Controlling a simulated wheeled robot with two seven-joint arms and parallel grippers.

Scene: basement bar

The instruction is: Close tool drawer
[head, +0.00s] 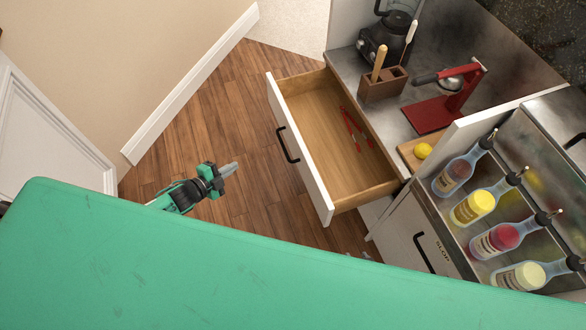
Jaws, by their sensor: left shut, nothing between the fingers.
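The tool drawer (318,147) is pulled well out from under the counter. It has a white front (297,148), a black bar handle (287,145) and a wooden inside. A red-handled tool (355,130) lies in it near its counter side. My left gripper (229,169) is to the left of the drawer front, apart from it, with its fingers shut and empty, pointing right. My right gripper is not in view. The green part of my own body hides the lower part of the picture.
The counter holds a blender (384,45), a wooden utensil holder (383,85), a red press (447,100) and a lemon (423,150). Several bottles (473,206) stand in a rack at right. Wooden floor (205,125) is clear between the left wall and the drawer.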

